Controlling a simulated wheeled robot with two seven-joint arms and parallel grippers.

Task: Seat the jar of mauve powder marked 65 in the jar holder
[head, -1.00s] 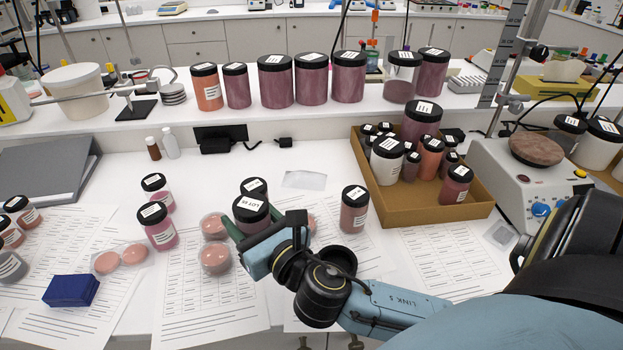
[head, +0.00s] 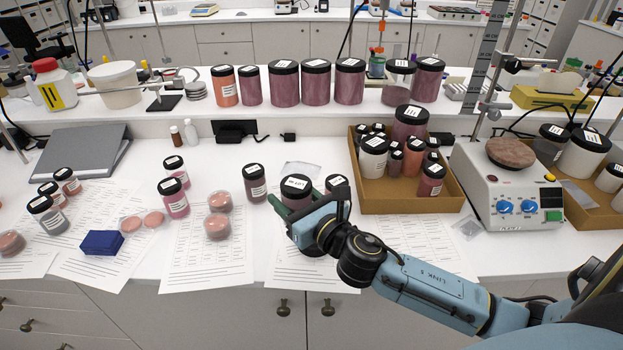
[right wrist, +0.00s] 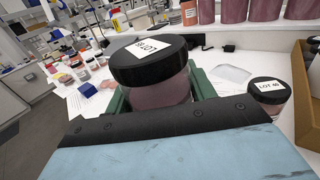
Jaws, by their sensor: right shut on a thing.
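My right gripper (head: 300,204) is shut around the jar of mauve powder (head: 296,188), which has a black lid. In the right wrist view the jar (right wrist: 163,88) stands between the green fingers, its lid label upside down and seeming to read LOT 65. The jar looks upright; its base is hidden, so I cannot tell its height above the bench. I cannot make out the jar holder in either view. My left gripper is not in view.
A jar (head: 255,183) stands left of the held one. Another jar (head: 336,182), partly behind my gripper, shows as LOT 40 in the wrist view (right wrist: 268,96). A cardboard tray (head: 405,203) of jars and a hotplate (head: 510,190) stand right. Paper sheets cover the front.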

